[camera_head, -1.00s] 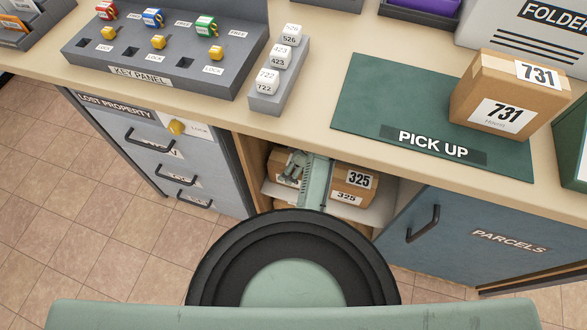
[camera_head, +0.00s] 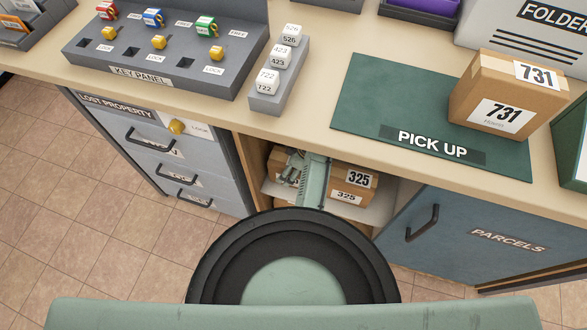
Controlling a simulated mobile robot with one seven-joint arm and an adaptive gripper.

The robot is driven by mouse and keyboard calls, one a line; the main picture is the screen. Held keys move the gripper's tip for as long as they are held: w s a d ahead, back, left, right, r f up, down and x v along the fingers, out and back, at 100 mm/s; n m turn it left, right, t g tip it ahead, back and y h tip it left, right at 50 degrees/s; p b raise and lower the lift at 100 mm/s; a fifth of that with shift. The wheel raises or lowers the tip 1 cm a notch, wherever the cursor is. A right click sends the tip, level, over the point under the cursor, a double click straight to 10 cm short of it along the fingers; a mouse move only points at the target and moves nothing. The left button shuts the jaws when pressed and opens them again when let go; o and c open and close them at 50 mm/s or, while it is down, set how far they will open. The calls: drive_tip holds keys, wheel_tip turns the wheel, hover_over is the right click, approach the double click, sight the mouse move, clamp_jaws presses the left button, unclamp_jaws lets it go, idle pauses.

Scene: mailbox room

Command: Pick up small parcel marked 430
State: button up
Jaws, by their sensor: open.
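No label reading 430 can be read in this view. A brown parcel marked 325 (camera_head: 357,180) sits on the shelf of the open compartment under the counter. My pale green arm hides the middle of the shelf.
A parcel marked 731 (camera_head: 510,95) stands on the green PICK UP mat (camera_head: 370,100) on the counter. The blue PARCELS door (camera_head: 470,240) is swung open at right. Lost property drawers (camera_head: 165,150) flank the compartment at left. The key panel (camera_head: 165,60) stands above.

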drive_tip(key=shift+c, duration=0.5)
drive_tip(key=c, duration=1.4)
drive_tip(key=shift+c, duration=0.2)
